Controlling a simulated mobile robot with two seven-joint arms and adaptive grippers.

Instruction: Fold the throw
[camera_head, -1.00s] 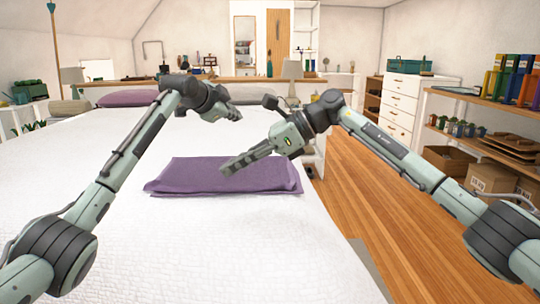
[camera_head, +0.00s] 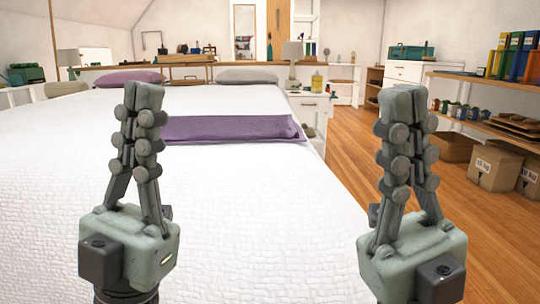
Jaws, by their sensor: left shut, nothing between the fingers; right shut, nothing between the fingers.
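The purple throw (camera_head: 235,128) lies as a flat folded bundle on the white bed (camera_head: 230,220). Its long side runs left to right, and its right end is near the bed's right edge. My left gripper (camera_head: 145,95) is upright in front of the throw's left part and hides that end. It is shut and empty. My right gripper (camera_head: 403,98) is upright to the right of the throw, apart from it, in front of the floor and shelf. It is also shut and empty.
A purple pillow (camera_head: 130,78) and a grey pillow (camera_head: 246,76) lie at the bed's far end. A nightstand (camera_head: 312,103) with a lamp (camera_head: 292,58) stands beyond the right edge. Shelves and cardboard boxes (camera_head: 493,165) are at right. The near bed is clear.

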